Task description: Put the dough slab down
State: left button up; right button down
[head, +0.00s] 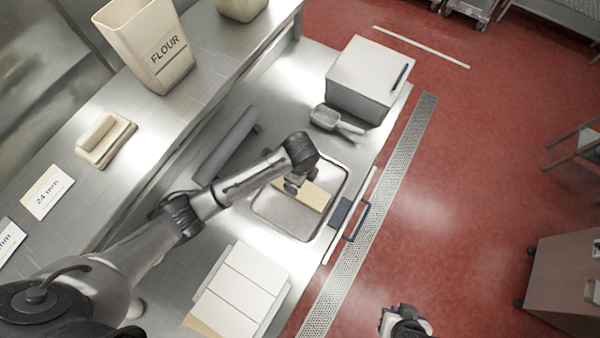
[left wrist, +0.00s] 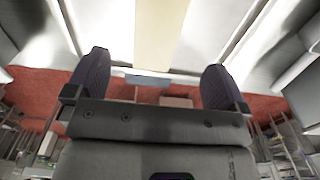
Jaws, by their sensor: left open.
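The pale yellow dough slab (head: 315,196) lies in a shallow metal tray (head: 285,219) on the steel counter. My left arm reaches over the tray, and my left gripper (head: 293,187) is just above the slab, partly hidden by its own wrist. In the left wrist view my left gripper (left wrist: 155,85) is open, with its two dark fingers wide apart. The slab (left wrist: 160,32) shows there as a pale strip between and beyond the fingers, with no finger closed on it. My right gripper (head: 403,322) is at the bottom edge, over the red floor and away from the counter; its jaws are unclear.
A grey cylinder (head: 226,145) and a metal scoop (head: 335,122) lie on the counter near the tray. A white box (head: 368,78) stands behind, and white panels (head: 240,288) lie in front. A flour bin (head: 150,45) stands on the raised shelf. The red floor at right is largely open.

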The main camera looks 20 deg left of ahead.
pick_arm(q)
jog(key=shift+r, duration=0.45)
jog(key=s+a+n+t+h, duration=0.25)
jog(key=s+n, duration=0.85)
jog(key=s, duration=0.6)
jog(key=s+a+r+n+t+y, duration=0.1)
jog(key=s+a+r+n, duration=0.3)
jog(key=s, duration=0.4)
jog(key=shift+a+r+n+y, duration=0.2)
jog(key=shift+a+n+y, duration=0.55)
jog(key=shift+n, duration=0.45)
jog(key=shift+a, duration=0.1)
